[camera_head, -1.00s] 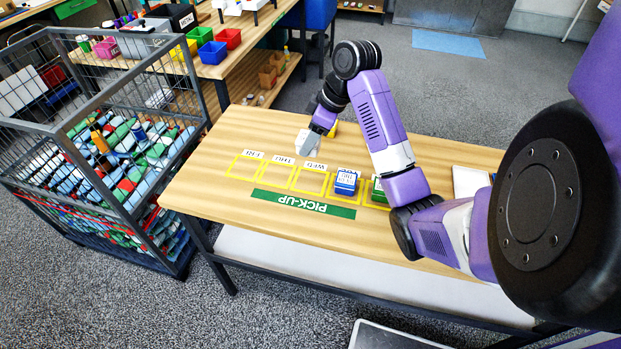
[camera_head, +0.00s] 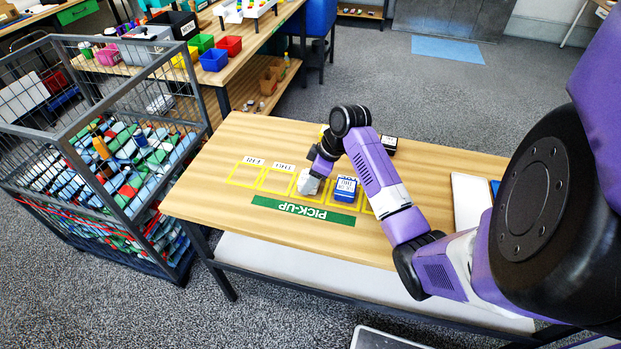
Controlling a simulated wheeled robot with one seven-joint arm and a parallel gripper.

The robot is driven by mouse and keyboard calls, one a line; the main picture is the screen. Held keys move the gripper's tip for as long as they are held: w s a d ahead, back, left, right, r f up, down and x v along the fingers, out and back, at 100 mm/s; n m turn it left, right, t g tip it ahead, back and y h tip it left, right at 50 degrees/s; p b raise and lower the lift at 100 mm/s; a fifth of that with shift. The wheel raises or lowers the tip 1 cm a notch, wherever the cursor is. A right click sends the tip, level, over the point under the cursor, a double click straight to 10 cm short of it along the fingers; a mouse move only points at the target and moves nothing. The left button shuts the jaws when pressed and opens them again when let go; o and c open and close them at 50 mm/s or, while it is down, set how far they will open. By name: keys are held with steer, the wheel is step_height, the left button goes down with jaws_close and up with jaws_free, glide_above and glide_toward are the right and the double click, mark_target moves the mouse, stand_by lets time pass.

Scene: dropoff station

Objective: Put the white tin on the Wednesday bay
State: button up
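The white tin (camera_head: 308,182) is small and pale. It is over or in the third yellow-outlined bay (camera_head: 296,192) from the left, between the THU bay and the blue tin. That bay's WED label is hidden behind my arm in the current view. My gripper (camera_head: 313,175) points down at the tin, with its end against the tin's upper right side. The tin came along with the gripper, so it appears held, though the fingers are too small to make out. I cannot tell whether the tin's base touches the table.
A blue tin (camera_head: 346,189) stands in the bay just right of the white tin. The FRI bay (camera_head: 245,175) and THU bay (camera_head: 277,181) are empty. A green PICK-UP strip (camera_head: 303,210) runs along the front. My arm covers the bays farther right.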

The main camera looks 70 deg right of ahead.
steer(key=o, duration=1.6)
steer(key=shift+f, duration=0.1)
